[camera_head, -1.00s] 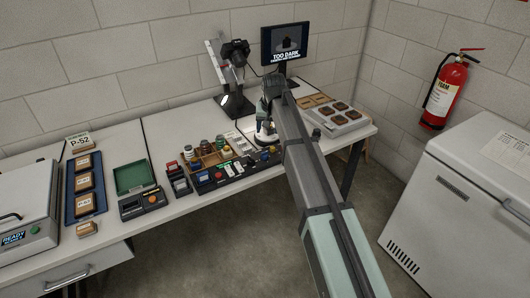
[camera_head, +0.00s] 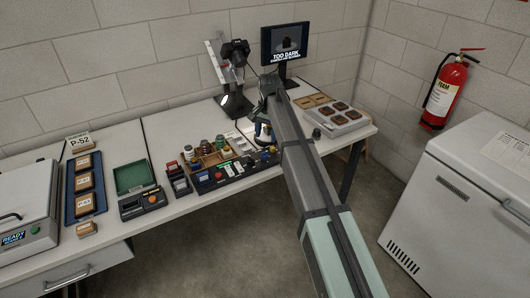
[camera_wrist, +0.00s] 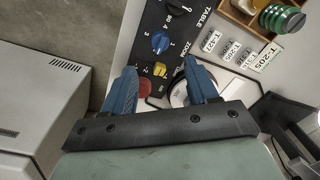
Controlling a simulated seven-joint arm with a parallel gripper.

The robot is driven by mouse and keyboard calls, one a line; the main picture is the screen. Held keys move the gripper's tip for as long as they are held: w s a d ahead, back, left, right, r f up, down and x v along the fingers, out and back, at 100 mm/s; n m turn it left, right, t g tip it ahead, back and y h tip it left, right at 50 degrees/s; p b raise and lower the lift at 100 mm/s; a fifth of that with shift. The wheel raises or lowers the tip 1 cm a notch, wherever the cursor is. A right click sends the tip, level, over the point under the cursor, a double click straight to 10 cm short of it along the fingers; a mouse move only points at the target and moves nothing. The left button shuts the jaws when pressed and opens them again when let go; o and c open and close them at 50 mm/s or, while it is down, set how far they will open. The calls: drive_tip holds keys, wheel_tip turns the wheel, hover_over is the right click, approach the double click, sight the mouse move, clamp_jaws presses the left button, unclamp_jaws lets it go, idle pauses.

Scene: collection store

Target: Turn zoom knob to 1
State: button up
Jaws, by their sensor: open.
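In the wrist view a black control panel (camera_wrist: 148,20) carries a blue knob (camera_wrist: 160,42) beside lettering that appears to read ZOOM. Small numbers stand around this knob; its exact setting is too small to tell. A yellow knob (camera_wrist: 159,69) sits just below it. My gripper (camera_wrist: 159,64) is open, with blue fingers on either side of the yellow knob in the picture; the blue knob appears just beyond the fingertips. I cannot tell whether either finger touches anything. In the head view my gripper (camera_head: 262,130) is over the right end of the panel, partly hidden by my arm.
A black knob (camera_wrist: 174,8) and a red button (camera_wrist: 145,88) share the panel. A white round thing (camera_wrist: 180,97) lies partly behind the right finger. Label cards and a wooden rack (camera_head: 208,155) stand left of my gripper. The monitor (camera_head: 287,43) reads TOO DARK.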

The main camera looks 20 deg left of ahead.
sight(265, 152)
drive_tip(key=f, duration=0.9)
drive_tip(key=shift+a+f, duration=0.25)
drive_tip(key=shift+c, duration=0.5)
drive_tip(key=c, duration=0.9)
drive_tip(key=shift+c, duration=0.2)
